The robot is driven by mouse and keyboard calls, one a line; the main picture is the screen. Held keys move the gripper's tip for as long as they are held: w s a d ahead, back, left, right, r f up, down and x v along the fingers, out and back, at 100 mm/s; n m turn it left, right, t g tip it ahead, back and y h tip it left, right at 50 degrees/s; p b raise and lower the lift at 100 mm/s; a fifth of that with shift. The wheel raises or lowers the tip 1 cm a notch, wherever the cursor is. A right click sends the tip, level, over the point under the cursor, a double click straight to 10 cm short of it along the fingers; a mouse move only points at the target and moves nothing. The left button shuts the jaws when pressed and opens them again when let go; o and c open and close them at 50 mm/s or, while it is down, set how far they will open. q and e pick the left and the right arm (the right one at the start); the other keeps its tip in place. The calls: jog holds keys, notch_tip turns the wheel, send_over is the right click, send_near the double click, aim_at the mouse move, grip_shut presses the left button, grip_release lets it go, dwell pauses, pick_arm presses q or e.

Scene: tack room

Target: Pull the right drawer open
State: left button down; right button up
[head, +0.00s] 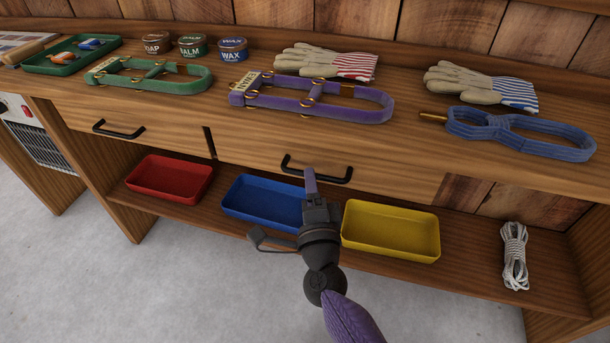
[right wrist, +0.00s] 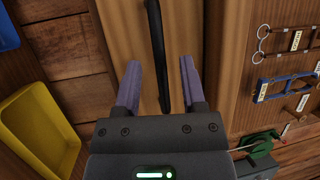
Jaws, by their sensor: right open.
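The right drawer (head: 330,168) is a wooden front under the bench top, and it looks flush with the bench. Its black bar handle (head: 317,170) shows upright in the right wrist view (right wrist: 158,50). My right gripper (head: 311,182) is at the handle, with its purple fingers apart. In the right wrist view (right wrist: 160,82) the handle lies between the two fingers, nearer the right one, with nothing gripped. I cannot tell how deep the bar sits between them. The gripper hides part of the handle in the head view. My left gripper is not in view.
The left drawer (head: 135,128) looks closed. A red tray (head: 170,178), blue tray (head: 262,203), yellow tray (head: 390,232) and white rope (head: 514,255) are on the shelf below. Halters, gloves and tins lie on the bench top (head: 415,145). The floor (head: 150,270) in front is clear.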

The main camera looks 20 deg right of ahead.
jog(key=shift+x, duration=1.4)
grip_shut()
dwell(0.4)
